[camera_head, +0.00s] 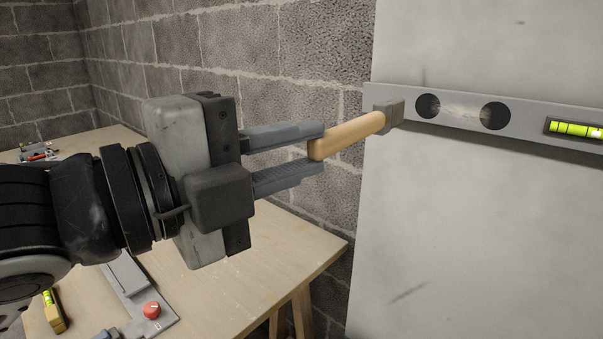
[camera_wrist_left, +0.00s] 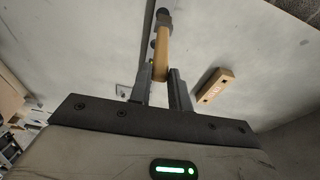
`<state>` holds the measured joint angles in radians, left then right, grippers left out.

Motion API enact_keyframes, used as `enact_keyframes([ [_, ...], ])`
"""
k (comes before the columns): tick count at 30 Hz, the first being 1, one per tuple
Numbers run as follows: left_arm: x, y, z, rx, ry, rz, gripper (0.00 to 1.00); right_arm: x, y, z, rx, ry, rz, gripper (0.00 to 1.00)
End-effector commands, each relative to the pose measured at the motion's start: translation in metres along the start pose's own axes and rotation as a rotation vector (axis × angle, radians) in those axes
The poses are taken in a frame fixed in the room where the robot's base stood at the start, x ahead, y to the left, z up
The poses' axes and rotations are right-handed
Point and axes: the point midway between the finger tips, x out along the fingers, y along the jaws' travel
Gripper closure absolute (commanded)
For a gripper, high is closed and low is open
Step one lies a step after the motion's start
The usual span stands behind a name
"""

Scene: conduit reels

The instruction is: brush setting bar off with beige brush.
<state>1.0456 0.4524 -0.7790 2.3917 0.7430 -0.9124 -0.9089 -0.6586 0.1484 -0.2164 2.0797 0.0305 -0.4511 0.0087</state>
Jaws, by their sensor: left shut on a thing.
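The setting bar (camera_head: 455,111) is a long grey bar with round holes and a green level vial, lying across the pale upright panel at the upper right of the head view. My left gripper (camera_head: 316,148) is shut on the wooden handle of the beige brush (camera_head: 347,134). The brush's grey head (camera_head: 394,113) is at the left end of the bar and appears to touch it; the exact contact is hard to tell. In the left wrist view the brush handle (camera_wrist_left: 162,52) rises from between the fingers (camera_wrist_left: 160,88). My right gripper is not in view.
A wooden table (camera_head: 270,262) stands at the lower left, with a grey tool with a red knob (camera_head: 152,309) and a yellow level (camera_head: 53,312) on it. The pale panel (camera_head: 470,240) fills the right. A wooden block (camera_wrist_left: 215,86) shows in the left wrist view.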

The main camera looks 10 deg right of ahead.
Motion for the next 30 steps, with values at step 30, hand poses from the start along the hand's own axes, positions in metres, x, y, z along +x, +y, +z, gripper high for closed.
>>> enact_keyframes([
  [30,0.056,0.003,-0.002,0.0,0.043,-0.002,1.0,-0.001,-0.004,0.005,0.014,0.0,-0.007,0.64],
])
